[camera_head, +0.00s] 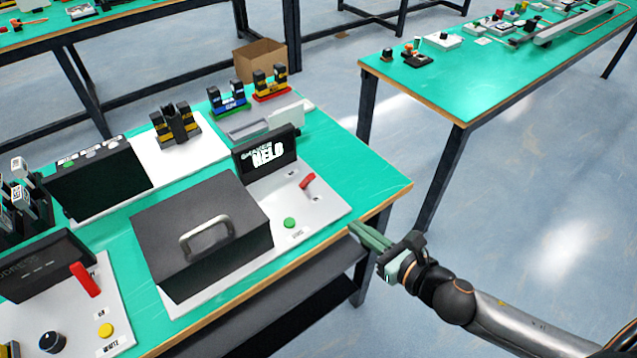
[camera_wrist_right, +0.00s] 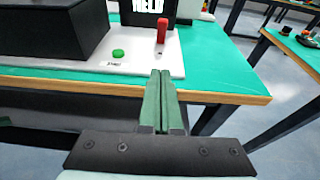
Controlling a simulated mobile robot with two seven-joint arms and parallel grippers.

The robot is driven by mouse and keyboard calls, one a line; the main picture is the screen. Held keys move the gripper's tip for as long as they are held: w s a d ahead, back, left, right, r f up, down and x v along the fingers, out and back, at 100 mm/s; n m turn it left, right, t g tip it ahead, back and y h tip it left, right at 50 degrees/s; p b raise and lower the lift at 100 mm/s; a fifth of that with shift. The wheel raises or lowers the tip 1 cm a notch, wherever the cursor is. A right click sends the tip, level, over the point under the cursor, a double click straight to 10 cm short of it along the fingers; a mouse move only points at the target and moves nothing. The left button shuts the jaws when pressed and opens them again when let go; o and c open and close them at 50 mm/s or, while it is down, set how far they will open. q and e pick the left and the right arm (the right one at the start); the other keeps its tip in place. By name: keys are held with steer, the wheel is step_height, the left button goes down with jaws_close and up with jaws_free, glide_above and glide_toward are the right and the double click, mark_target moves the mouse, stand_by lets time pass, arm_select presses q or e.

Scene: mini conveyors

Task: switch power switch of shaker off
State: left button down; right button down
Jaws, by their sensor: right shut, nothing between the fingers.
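The shaker has a black box (camera_head: 190,215) with a grey handle on a white base plate (camera_head: 328,207). Its black display (camera_head: 257,160) stands behind. A red switch lever (camera_head: 307,181) and a green button (camera_head: 290,222) sit on the plate to the right of the box. In the right wrist view the red lever (camera_wrist_right: 162,30) stands upright, with the green button (camera_wrist_right: 118,54) to its left. My right gripper (camera_head: 356,231) is shut and empty, just off the table's front edge, apart from the lever. It also shows in the right wrist view (camera_wrist_right: 160,74). My left gripper is not in view.
Another device with a red lever (camera_head: 85,280) and a yellow button (camera_head: 106,330) is at the lower left. Black and yellow racks (camera_head: 176,124) stand behind the shaker. The wooden front edge (camera_wrist_right: 215,97) of the green table lies close to my right fingers.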

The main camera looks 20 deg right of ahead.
mark_target(330, 215)
steer(key=shift+s, duration=0.15)
steer(key=x, duration=1)
steer(key=shift+d, duration=0.1)
steer(key=shift+w+a+r+p, duration=0.35)
steer(key=shift+w+r, duration=0.15)
steer(key=shift+w, duration=0.35)
steer(key=shift+w+a+r+p, duration=0.25)
steer(key=shift+w+r, duration=0.25)
steer(key=shift+w, duration=0.4)
